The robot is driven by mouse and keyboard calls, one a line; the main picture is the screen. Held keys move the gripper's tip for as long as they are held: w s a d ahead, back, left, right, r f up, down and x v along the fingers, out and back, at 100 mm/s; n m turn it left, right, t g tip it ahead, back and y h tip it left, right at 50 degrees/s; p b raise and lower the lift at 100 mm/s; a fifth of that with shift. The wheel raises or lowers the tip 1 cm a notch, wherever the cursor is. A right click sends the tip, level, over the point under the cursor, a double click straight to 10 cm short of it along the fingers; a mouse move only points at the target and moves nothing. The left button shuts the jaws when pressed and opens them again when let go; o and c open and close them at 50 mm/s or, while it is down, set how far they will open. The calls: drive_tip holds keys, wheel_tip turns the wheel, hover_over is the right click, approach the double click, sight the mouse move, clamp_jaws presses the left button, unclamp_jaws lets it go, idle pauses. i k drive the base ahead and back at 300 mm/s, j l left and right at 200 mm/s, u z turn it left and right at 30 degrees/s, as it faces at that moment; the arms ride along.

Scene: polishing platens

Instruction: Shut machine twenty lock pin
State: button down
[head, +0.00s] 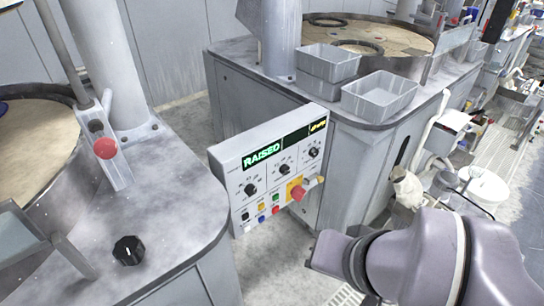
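No part is clearly marked as machine twenty's lock pin, and I cannot read a machine number. A red ball knob (105,148) sits on a pale slotted bracket (118,172) beside the column of the left machine; I cannot tell whether it is the lock pin. A grey control panel (232,178) stands between the two machines, and its green display (262,154) reads "RAISED". The panel has black dials, small coloured buttons and a red mushroom button (298,190) on a yellow plate. My arm shows at the lower right, but my gripper's fingers are not visible.
A black knob (128,250) stands on the left machine's top (175,215). Grey trays (380,97) sit on the right machine's corner, beside its round platen (395,38). A white bucket (484,188) and cluttered benches are at right. Some floor (270,262) is clear below the panel.

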sight(104, 148)
drive_tip(key=u, duration=1.45)
drive_tip(key=i+j, duration=0.1)
drive_tip(key=j, duration=0.3)
drive_tip(key=i+j+u, duration=0.15)
drive_tip(key=j, duration=0.7)
drive_tip(key=i+u, duration=0.05)
